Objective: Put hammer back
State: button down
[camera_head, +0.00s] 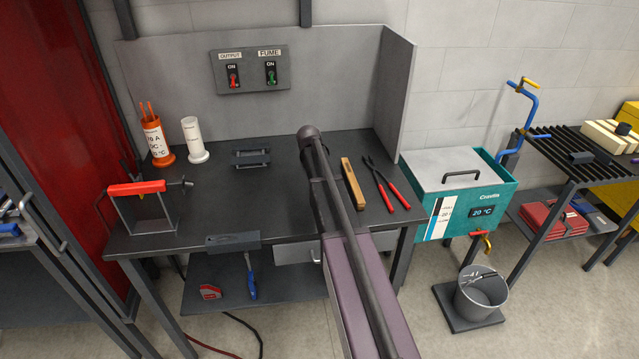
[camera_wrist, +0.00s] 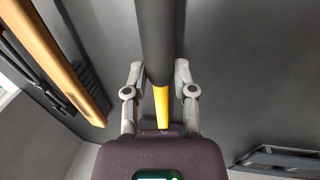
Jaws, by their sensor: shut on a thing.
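In the wrist view, my gripper (camera_wrist: 160,80) has its two grey fingers on either side of a thick dark shaft with a yellow-orange part, which appears to be the hammer (camera_wrist: 160,40). It is shut on it. The shaft runs out of the top of the picture, and no hammer head shows. In the head view, my arm reaches over the dark workbench (camera_head: 225,205) and hides both the gripper and the hammer. Where the hammer goes back to cannot be told.
A wooden brush (camera_head: 352,183) and red-handled pliers (camera_head: 380,185) lie right of my arm. A small black rack (camera_head: 251,156) lies left. An orange holder (camera_head: 157,142), white canister (camera_head: 195,140) and red-handled frame (camera_head: 140,205) stand farther left. A teal tank (camera_head: 470,195) stands right.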

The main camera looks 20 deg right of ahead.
jog(key=shift+c, duration=1.8)
grip_release()
jog(key=shift+r, duration=0.15)
